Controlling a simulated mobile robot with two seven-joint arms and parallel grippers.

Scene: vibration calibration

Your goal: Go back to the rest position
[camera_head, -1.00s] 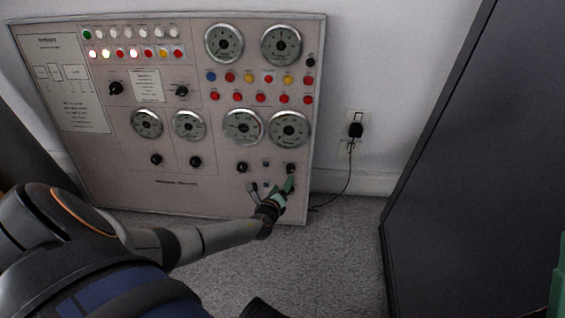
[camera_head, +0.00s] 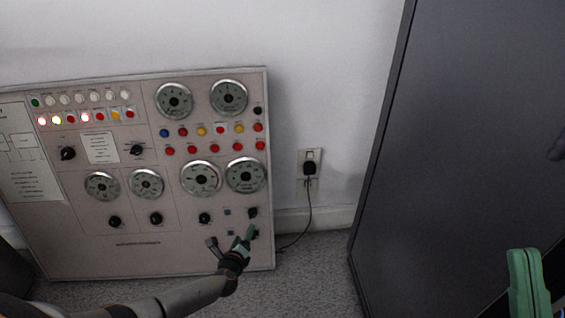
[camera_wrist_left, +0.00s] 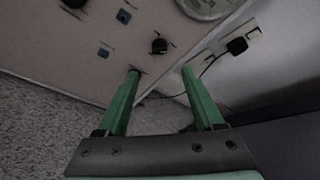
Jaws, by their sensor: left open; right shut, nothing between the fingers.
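My left gripper (camera_head: 247,238) is in front of the lower right corner of the control panel (camera_head: 140,262). In the left wrist view my left gripper (camera_wrist_left: 160,72) shows two green fingers spread apart with nothing between them. A black knob (camera_wrist_left: 159,46) on the panel lies beyond the fingertips. My right gripper (camera_head: 528,285) shows in part at the lower right edge of the head view, as a green piece in front of the dark cabinet. Its fingers appear together and hold nothing; the rest of that arm is largely out of frame.
A tall dark cabinet (camera_head: 460,130) fills the right side. A wall socket with a black plug (camera_head: 309,168) and a hanging cable lies between panel and cabinet. Grey carpet (camera_head: 310,270) is free between them. Panel lamps are lit, such as a white one (camera_head: 42,121).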

